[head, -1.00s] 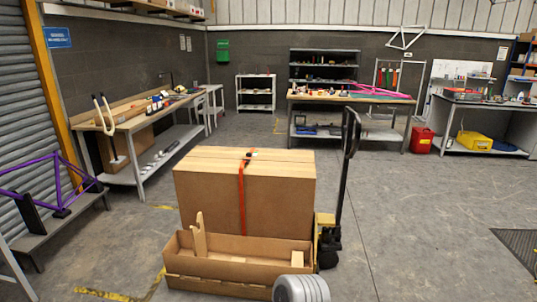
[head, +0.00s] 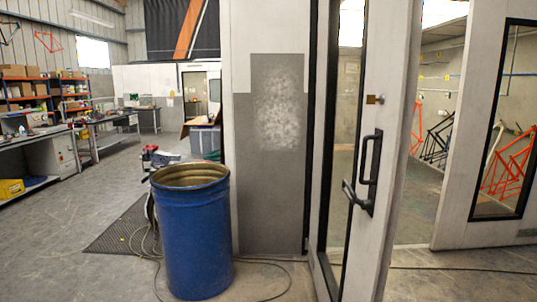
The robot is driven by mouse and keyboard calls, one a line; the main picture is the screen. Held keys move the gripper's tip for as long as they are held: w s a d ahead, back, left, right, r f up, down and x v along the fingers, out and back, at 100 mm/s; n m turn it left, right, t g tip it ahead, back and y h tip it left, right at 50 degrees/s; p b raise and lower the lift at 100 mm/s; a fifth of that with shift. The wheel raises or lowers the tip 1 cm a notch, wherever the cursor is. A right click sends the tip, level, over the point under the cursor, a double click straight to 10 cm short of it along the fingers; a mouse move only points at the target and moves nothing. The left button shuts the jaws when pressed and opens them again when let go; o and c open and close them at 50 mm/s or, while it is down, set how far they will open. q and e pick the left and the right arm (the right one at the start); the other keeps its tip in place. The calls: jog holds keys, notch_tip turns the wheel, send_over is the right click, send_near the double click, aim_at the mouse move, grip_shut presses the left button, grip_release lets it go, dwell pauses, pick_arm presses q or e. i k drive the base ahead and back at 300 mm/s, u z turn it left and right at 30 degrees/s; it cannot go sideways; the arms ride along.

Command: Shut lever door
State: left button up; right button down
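A tall white door (head: 386,150) with a dark-framed window stands ajar at the right of the head view, its edge turned toward me. A black lever handle (head: 352,196) and a black pull handle (head: 370,160) sit on it near mid-height. To the right of the door is an opening into the spray booth (head: 428,190). Neither of my grippers shows in the view.
A blue drum (head: 192,228) stands left of the door, with a cable (head: 262,292) on the floor around it. A dark floor mat (head: 118,228) lies behind the drum. Another white windowed panel (head: 490,130) stands at the far right. Open floor (head: 60,250) lies at the left.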

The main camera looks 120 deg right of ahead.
aim_at(392, 36)
jog(key=z, duration=4.45)
jog(key=i, duration=0.95)
jog(key=z, duration=0.1)
jog(key=k, duration=0.4)
jog(key=u, duration=0.6)
jog(key=i, duration=0.8)
jog(key=z, duration=0.15)
